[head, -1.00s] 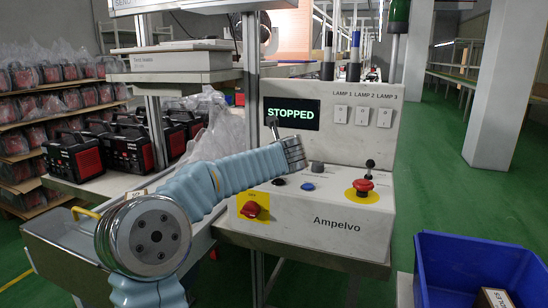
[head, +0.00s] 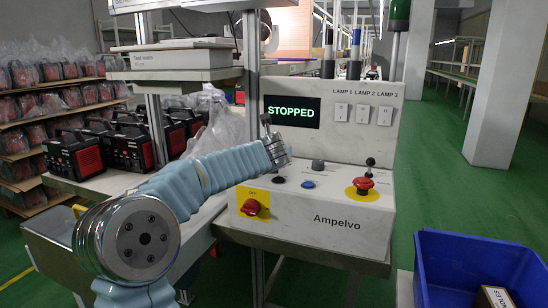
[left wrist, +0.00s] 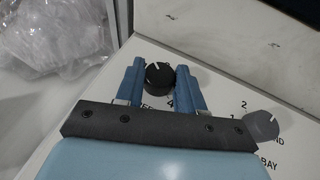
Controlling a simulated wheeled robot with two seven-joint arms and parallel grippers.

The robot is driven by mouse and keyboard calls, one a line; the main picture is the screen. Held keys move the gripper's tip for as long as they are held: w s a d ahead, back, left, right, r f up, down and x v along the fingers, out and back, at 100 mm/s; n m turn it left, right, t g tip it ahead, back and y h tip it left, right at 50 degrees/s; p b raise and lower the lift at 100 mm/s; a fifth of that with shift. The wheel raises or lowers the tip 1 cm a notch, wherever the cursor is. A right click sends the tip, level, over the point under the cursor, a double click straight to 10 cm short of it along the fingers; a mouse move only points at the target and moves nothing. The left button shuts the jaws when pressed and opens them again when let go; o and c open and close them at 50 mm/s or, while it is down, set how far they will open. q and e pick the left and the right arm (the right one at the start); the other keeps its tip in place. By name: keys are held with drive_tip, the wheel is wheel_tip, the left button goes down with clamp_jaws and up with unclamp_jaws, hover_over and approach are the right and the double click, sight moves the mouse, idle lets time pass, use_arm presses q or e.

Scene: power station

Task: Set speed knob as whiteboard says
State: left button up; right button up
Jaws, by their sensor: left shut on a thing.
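My left gripper (left wrist: 160,66) is shut on a black round knob (left wrist: 157,78) with a white pointer line; one blue finger stands on each side of it. Printed digits and part of a word show beside this knob, partly covered by the gripper. A grey knob (left wrist: 262,126) with a white line is to the right, apart from the fingers; it also shows in the head view (head: 318,165). In the head view the left wrist is over the back left of the Ampelvo console (head: 335,221) and hides the held knob. No readable whiteboard note shows. My right gripper is out of view.
A display (head: 292,112) reads STOPPED. A post (head: 251,80) and plastic wrap (head: 215,120) are near the arm. A blue bin (head: 470,250) stands front right.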

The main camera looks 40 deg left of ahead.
use_arm(q)
drive_tip(key=shift+s+a+f+m+t+h, duration=0.1)
drive_tip(key=shift+m+t+h, duration=0.6)
drive_tip(key=shift+m+h, duration=0.5)
drive_tip(key=o, duration=1)
drive_tip(key=v, duration=1.3)
drive_tip(key=shift+s+d, duration=0.2)
drive_tip(key=shift+s, duration=0.1)
